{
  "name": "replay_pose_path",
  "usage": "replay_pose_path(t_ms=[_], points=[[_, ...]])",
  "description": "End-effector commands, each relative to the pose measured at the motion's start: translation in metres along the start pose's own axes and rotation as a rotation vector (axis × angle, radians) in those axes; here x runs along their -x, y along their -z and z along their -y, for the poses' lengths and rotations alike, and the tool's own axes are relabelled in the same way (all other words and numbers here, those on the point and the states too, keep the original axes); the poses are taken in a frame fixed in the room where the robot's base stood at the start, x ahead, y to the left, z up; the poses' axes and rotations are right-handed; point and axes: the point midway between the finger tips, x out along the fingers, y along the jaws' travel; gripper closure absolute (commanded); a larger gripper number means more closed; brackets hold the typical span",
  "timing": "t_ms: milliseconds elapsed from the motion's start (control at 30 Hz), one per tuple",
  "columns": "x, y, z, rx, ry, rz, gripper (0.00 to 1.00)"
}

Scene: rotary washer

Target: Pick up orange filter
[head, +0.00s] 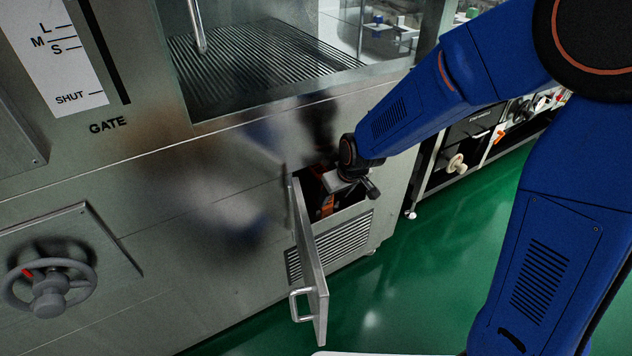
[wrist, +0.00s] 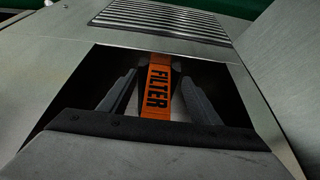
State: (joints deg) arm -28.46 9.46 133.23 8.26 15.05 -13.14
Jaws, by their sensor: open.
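The orange filter (wrist: 157,92) shows in the wrist view inside the dark opening of the machine, with black letters reading FILTER on its face. My gripper (wrist: 160,88) is open, with one finger on each side of the filter's orange part. I cannot tell whether either finger touches it. In the head view, a small part of the orange filter (head: 327,203) shows in the opening behind the open door. My gripper (head: 345,182) reaches into that opening from the upper right, and its fingers are mostly hidden there.
The metal door (head: 309,265) stands open on the left of the opening, its handle (head: 298,304) facing left. A louvred vent (head: 343,245) is below the opening. A handwheel (head: 48,290) is at the far left. Green floor (head: 430,270) is clear at the right.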

Motion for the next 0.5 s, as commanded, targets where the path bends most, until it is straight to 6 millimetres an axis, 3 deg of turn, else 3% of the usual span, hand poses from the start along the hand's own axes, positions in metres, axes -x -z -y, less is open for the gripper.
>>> replay_pose_path(t_ms=[167,500], points=[[-0.012,0.026,0.000,0.001,0.000,0.000,0.43],[-0.040,0.026,0.000,0.001,-0.001,0.000,0.43]])
